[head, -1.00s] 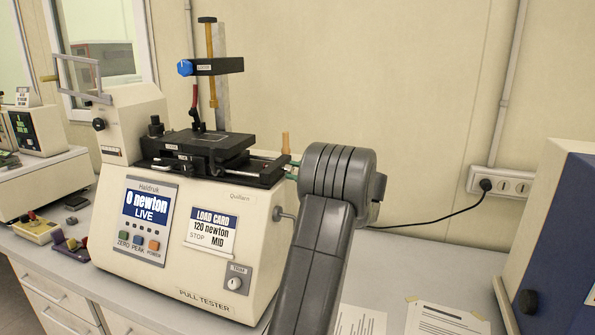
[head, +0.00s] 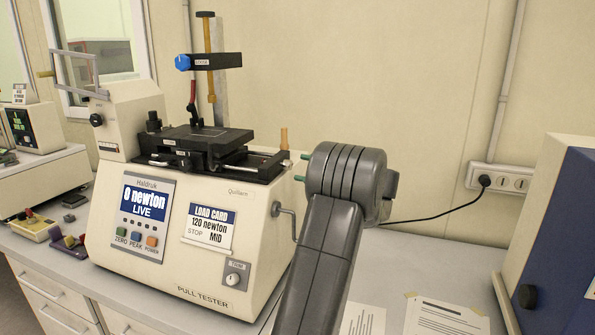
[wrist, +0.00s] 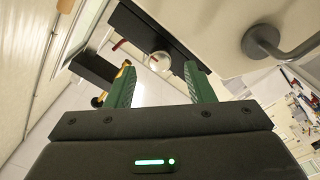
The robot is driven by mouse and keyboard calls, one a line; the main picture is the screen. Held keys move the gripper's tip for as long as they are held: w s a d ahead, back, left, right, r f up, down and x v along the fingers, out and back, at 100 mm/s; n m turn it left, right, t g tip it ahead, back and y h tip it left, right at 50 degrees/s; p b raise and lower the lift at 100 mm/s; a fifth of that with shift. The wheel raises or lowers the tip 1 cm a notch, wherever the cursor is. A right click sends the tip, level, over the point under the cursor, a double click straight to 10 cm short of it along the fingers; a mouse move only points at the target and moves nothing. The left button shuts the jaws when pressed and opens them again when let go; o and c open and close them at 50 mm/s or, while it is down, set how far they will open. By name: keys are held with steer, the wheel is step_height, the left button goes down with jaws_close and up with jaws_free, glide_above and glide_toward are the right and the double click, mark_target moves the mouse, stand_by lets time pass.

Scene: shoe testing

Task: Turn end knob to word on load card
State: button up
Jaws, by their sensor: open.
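The pull tester (head: 255,225) stands on the bench. Its load card (head: 209,228) reads "120 newton" and "STOP MID". In the wrist view a round pale knob (wrist: 160,61) sits on the end face of a black bar, between and beyond my fingertips; it looks like the end knob. A small red piece (wrist: 120,44) shows beside it. The knob's setting is not readable, and the head view hides its face. My gripper (head: 303,168) is open and empty, just right of the tester's black slide (head: 262,165). Its green fingers (wrist: 158,76) show apart in the wrist view.
A grey crank (head: 286,216) juts from the tester's right side, below my gripper; it shows large in the wrist view (wrist: 275,42). A tan peg (head: 284,138) stands by the slide. A blue and cream machine (head: 555,235) stands far right. Papers (head: 445,315) lie on the bench.

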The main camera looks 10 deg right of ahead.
mark_target(291, 166)
steer(key=b+v, duration=0.2)
steer(key=v, duration=0.8)
steer(key=shift+s+d, duration=0.15)
steer(key=shift+d, duration=0.05)
steer(key=shift+a+f, duration=0.1)
steer(key=p+x, duration=0.3)
steer(key=x, duration=1.1)
steer(key=shift+p, duration=0.35)
